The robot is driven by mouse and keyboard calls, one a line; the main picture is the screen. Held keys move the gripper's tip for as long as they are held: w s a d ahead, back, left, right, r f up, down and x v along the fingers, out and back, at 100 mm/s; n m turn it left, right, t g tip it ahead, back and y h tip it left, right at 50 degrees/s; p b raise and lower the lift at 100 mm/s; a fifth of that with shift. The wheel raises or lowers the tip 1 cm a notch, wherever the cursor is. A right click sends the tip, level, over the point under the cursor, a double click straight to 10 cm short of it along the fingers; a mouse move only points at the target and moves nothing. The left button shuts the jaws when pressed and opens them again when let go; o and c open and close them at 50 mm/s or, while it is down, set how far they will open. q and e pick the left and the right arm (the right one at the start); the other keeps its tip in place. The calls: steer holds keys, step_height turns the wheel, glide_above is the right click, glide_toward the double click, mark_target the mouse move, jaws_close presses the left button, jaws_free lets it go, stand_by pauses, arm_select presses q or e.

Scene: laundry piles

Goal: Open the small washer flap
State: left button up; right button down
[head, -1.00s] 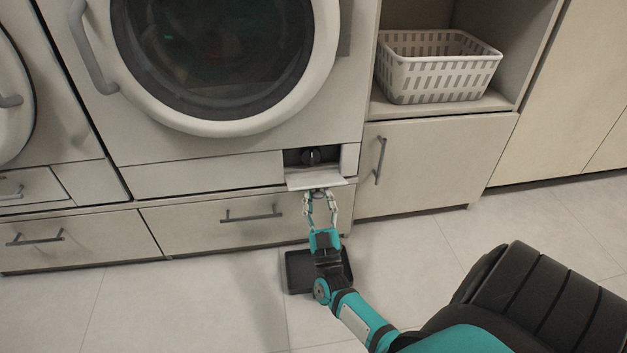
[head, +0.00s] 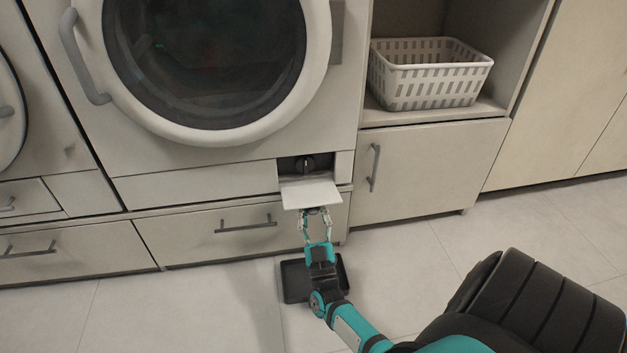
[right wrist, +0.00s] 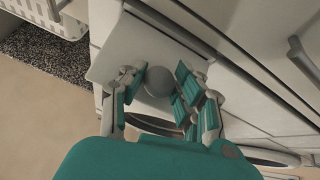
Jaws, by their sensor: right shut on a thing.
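The small washer flap (head: 311,193) is a pale panel at the lower right of the washer front. It is swung down and sticks out from the front, baring a dark recess with a black knob (head: 305,164). My right gripper (head: 317,212) is at the flap's outer edge, coming from below. In the right wrist view its teal-padded fingers (right wrist: 158,82) are shut on the round grey knob (right wrist: 158,80) of the flap (right wrist: 120,50). My left gripper is not in view.
The washer's round door (head: 205,138) is closed above. A drawer (head: 200,232) with a grey handle lies below the flap. A black tray (head: 296,281) sits on the floor under my right gripper. A white basket (head: 425,85) stands on a shelf at right.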

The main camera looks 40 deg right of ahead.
steer(key=c, duration=1)
jaws_free()
steer(key=shift+w+a+f, duration=0.1)
steer(key=shift+w+f, duration=0.05)
steer(key=shift+f, duration=0.3)
steer(key=shift+c, duration=0.2)
steer(key=shift+o, duration=0.5)
steer(key=shift+r, duration=0.3)
step_height(320, 180, up, 10)
steer(key=shift+f, duration=0.15)
